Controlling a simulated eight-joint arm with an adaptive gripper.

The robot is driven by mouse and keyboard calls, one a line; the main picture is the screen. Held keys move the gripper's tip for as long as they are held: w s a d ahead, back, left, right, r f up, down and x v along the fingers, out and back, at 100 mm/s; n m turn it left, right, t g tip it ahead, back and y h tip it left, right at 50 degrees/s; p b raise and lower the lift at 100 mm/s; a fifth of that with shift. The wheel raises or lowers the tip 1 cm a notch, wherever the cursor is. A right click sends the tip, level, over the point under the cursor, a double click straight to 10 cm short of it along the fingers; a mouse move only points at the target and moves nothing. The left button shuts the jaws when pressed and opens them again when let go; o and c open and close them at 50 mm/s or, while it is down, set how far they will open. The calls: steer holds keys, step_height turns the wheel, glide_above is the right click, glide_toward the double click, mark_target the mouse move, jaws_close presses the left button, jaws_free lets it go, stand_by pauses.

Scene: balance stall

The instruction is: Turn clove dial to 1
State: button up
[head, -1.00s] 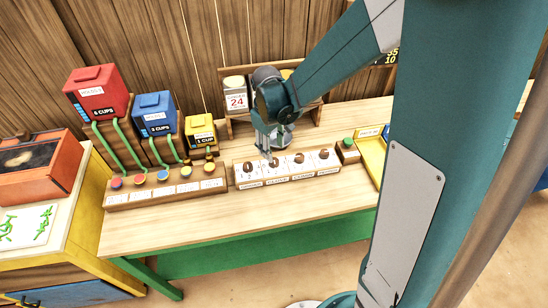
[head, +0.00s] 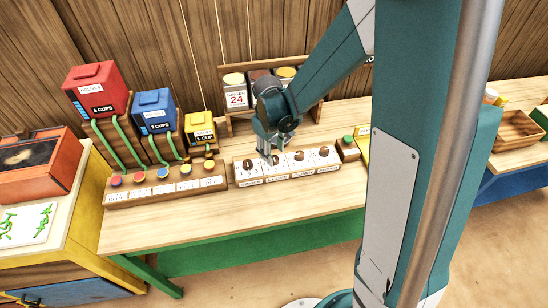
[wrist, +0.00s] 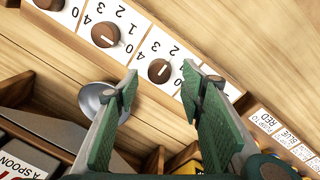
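The white dial panel (head: 287,170) lies on the wooden counter, with brown round dials in a row and numbers around them. Its name labels are too small to read surely, so I cannot tell surely which dial is clove. My gripper (head: 267,157) is over the panel's left part. In the wrist view my gripper (wrist: 160,76) is open and empty, its two green fingers apart. One dial (wrist: 160,71) shows between the fingertips, with no clear contact. A neighbouring dial (wrist: 106,35) and a far dial (wrist: 48,4) show up-left. The right finger covers the panel's near end.
A row of coloured buttons (head: 163,174) stands left of the panel, below the red (head: 97,88), blue (head: 153,112) and yellow (head: 200,128) boxes. A green button block (head: 348,147) stands right. Spice jars (head: 236,94) stand behind. The counter front (head: 220,208) is clear.

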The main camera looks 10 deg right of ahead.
mark_target(274, 159)
steer(key=shift+w+d+f, duration=0.1)
steer(key=shift+f, duration=1.75)
steer(key=c, duration=0.9)
